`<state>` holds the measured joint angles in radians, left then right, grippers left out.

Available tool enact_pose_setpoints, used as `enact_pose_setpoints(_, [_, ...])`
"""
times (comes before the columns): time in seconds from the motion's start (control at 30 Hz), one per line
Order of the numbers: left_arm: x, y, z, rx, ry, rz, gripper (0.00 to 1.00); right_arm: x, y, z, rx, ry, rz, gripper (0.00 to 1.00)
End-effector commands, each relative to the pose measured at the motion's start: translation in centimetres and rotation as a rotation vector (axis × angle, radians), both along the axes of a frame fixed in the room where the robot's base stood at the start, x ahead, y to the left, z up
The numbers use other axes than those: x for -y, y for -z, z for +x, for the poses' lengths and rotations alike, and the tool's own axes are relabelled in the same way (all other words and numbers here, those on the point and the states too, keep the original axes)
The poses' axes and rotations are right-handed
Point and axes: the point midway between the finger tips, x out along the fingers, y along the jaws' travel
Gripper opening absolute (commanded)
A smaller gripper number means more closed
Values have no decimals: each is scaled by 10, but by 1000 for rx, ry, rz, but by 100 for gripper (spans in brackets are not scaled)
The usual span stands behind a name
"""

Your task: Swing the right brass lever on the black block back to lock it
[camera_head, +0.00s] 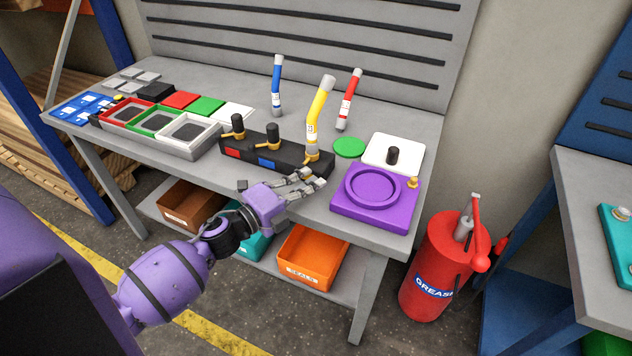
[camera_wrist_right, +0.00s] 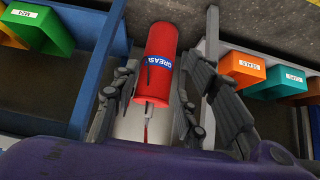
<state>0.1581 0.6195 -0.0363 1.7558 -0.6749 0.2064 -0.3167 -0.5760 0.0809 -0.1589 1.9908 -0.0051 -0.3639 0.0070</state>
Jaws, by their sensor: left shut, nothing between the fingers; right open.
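The long black block (camera_head: 262,152) lies near the table's front edge, with red and blue labels on its face. Black knobs with brass levers sit at its left and middle stations. At its right end a tilted yellow tube (camera_head: 322,105) stands in a brass fitting. The right brass lever (camera_head: 312,157) shows there as a small brass piece; its exact angle is too small to tell. My left gripper (camera_head: 316,181) is shut and empty, just in front of the block's right end; I cannot tell whether it touches. My right gripper (camera_wrist_right: 158,75) is open and empty, seen only in the right wrist view.
A purple fixture (camera_head: 375,215) with a round recess sits right of the block. Blue (camera_head: 277,88) and red (camera_head: 347,103) tubes stand behind. Colour-rimmed trays (camera_head: 160,145) lie left. Bins are below the table; a red grease drum (camera_head: 435,265) stands on the floor, right.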

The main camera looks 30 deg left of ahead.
Motion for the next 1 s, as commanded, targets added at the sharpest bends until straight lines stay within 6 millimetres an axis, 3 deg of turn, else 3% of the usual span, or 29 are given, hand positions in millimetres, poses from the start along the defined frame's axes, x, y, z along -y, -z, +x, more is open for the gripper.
enact_pose_setpoints(0.63, [-34,3,-7,-3,324,2,0,-1,32,-11,-36,-7,-5,40])
enact_pose_setpoints(1.0, [-52,2,-7,-2,328,0,0,0,43,-17,-52,-8,-8,40])
